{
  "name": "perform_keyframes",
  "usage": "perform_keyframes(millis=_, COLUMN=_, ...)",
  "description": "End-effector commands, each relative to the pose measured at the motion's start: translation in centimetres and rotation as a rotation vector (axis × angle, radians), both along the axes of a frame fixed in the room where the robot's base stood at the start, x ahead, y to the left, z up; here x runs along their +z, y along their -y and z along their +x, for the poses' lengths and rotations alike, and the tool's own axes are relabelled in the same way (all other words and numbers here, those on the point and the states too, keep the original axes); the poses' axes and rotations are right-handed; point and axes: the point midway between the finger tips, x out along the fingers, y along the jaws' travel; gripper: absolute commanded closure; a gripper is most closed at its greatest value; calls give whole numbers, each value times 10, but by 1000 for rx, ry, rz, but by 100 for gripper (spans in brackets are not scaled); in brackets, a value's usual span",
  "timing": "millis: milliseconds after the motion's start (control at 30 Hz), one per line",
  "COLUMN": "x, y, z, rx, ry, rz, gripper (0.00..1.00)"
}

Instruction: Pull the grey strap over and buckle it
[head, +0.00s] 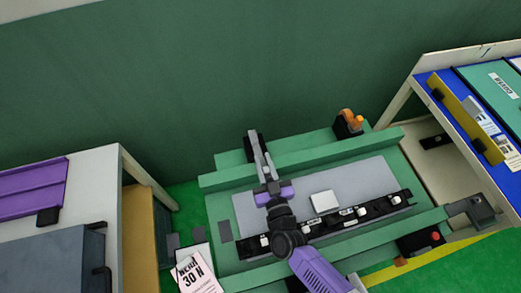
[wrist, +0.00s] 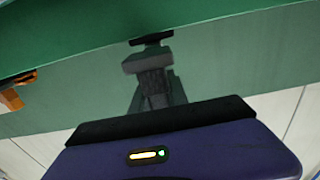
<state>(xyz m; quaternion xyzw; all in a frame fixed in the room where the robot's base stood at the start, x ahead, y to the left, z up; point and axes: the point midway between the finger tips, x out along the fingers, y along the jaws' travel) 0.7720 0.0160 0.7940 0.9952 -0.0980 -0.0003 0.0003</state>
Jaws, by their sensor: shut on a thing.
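My gripper (head: 262,168), with its purple body, reaches over the left part of the green bench fixture toward its far edge. It is shut on what looks like the grey strap (head: 256,148). A black piece lies at the strap's far end. In the wrist view, the strap (wrist: 147,62) is a grey block beyond my dark gripper (wrist: 157,92), just short of a black bar (wrist: 152,38) at the green edge. My gripper's body hides the lower part of that view. I cannot make out the buckle clearly.
A black rail with several white clips (head: 340,221) crosses the near side of the grey panel (head: 372,180). A white block (head: 324,201) lies on the panel. An orange-topped black piece (head: 350,123) stands at the back right. Side tables flank the bench.

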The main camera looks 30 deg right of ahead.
Motion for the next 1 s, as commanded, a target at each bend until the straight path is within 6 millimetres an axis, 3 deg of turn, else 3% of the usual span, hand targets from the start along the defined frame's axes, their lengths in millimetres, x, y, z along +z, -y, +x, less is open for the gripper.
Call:
perform_keyframes(millis=200, x=-1, y=0, z=0, rx=-1, ry=0, rz=0, gripper=100)
perform_keyframes(millis=233, x=-1, y=0, z=0, rx=-1, ry=0, rz=1, gripper=78)
perform_keyframes(millis=333, x=0, y=0, z=0, rx=-1, ry=0, rz=0, gripper=59)
perform_keyframes(millis=733, x=5, y=0, z=1, rx=-1, ry=1, rz=2, gripper=58)
perform_keyframes(millis=867, x=23, y=1, z=1, rx=-2, ry=3, rz=1, gripper=58)
perform_keyframes(millis=1000, x=52, y=2, z=0, rx=-4, ry=2, rz=2, gripper=58)
